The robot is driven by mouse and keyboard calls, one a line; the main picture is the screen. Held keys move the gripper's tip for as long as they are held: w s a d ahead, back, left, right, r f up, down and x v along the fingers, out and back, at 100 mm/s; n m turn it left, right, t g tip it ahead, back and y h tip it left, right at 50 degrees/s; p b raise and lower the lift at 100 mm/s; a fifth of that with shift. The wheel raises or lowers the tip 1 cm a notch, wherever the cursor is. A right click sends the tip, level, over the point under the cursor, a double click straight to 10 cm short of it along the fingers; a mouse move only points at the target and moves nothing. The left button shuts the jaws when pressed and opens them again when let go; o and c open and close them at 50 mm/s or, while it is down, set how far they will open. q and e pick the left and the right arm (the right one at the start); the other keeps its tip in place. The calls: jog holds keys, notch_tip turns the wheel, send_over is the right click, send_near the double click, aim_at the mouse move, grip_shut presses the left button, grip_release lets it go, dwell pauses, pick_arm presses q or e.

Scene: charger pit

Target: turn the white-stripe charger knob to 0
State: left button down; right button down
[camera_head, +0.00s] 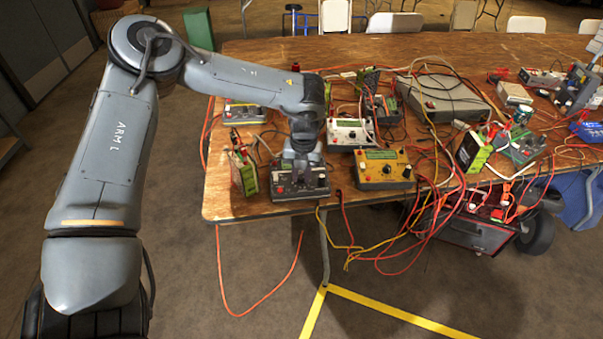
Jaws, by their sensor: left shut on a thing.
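A dark grey charger (283,190) lies on the near left edge of the wooden table, with dials and a small red part on its top. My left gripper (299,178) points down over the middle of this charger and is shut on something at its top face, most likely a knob. The fingertips largely hide the knob, so its pointer and setting cannot be read. A white stripe is too small to make out clearly. My right gripper is not in view.
A yellow charger (383,172) and a white charger (349,134) stand to the right and behind. A green battery-like block (245,172) stands just left. Red and yellow cables hang over the table's front edge (235,217).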

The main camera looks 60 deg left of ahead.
aim_at(303, 179)
pick_arm(q)
jog(key=c, duration=1)
grip_release()
jog(key=shift+d+r+p, duration=0.15)
jog(key=shift+r+p, duration=0.85)
jog(key=shift+r, duration=1.7)
jog(key=shift+d+r+p, duration=0.15)
jog(key=shift+r+p, duration=0.85)
jog(key=shift+r, duration=1.7)
